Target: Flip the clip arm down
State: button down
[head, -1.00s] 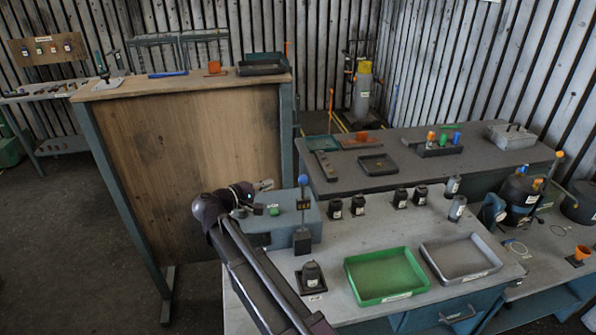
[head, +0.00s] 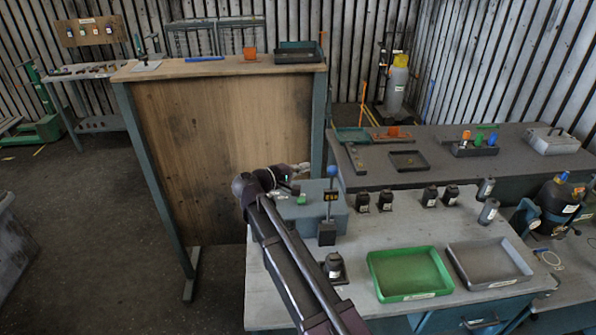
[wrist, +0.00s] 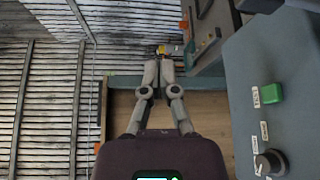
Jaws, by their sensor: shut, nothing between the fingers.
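I cannot tell for certain which part is the clip arm. A blue-grey box (head: 342,222) stands at the left end of the near bench, with a green button (head: 301,199) on top. An upright lever with a blue knob (head: 332,171) stands at its front right. My gripper (head: 300,167) is above the far left of the box, fingers shut and empty. In the wrist view my gripper (wrist: 159,62) points past the box, whose top (wrist: 262,60) fills the right side. The green button (wrist: 271,92) and a dark round knob (wrist: 269,162) show there, apart from the fingers.
A green tray (head: 408,296) and a grey tray (head: 530,280) lie on the near bench. Several black labelled containers (head: 385,200) stand behind them. A tall wooden-panelled bench (head: 220,150) stands close behind my arm. A dark drum (head: 553,197) sits at the right.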

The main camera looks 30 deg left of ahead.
jog(key=w+d, duration=0.2)
jog(key=d, duration=0.3)
jog(key=shift+w+d, duration=0.3)
jog(key=shift+d, duration=0.05)
jog(key=shift+r, duration=0.1)
jog(key=shift+d, duration=0.15)
dwell(0.3)
